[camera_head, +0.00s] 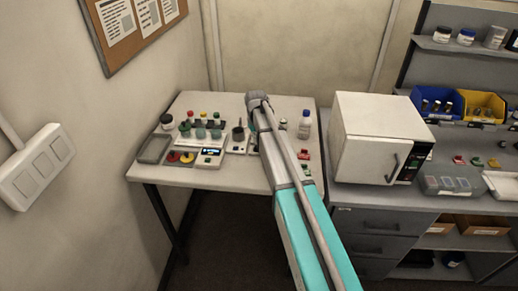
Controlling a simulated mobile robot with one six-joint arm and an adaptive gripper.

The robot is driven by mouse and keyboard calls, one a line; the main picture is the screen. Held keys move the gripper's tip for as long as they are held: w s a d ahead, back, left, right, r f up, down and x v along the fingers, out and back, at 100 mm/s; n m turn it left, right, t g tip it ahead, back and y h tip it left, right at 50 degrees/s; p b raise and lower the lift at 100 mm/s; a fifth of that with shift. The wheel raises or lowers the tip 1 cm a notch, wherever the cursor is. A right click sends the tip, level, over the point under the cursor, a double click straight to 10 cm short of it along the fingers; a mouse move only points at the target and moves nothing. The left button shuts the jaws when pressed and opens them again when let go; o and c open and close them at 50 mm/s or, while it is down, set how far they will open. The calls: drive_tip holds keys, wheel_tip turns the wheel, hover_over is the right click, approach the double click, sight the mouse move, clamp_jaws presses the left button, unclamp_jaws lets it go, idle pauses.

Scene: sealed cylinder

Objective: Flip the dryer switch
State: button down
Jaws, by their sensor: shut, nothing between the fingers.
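A white box-shaped appliance (372,122) with a dark handle stands on the grey bench at right; it may be the dryer. A narrow dark control panel (411,166) runs along its front right edge, too small to read. A white wall panel with several rocker switches (36,166) is at far left. I cannot tell which switch is the dryer's. My arm reaches up over the white table, and my gripper (258,103) is at its far end, shut and empty, above the table's middle and left of the appliance. My arm largely hides the fingers, and their contact with anything is unclear.
Shelves with blue and yellow bins (482,105) stand at right. A clear box (449,180) is beside the appliance.

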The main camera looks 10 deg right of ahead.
sight(256, 148)
drive_tip(key=shift+f+b, duration=1.45)
idle(1.6)
drive_tip(key=shift+r, duration=0.1)
drive_tip(key=shift+r+p, duration=3.5)
drive_tip(key=shift+p, duration=0.1)
drive_tip(key=shift+s, duration=0.1)
drive_tip(key=s+m, duration=0.2)
drive_tip(key=s, duration=2.7)
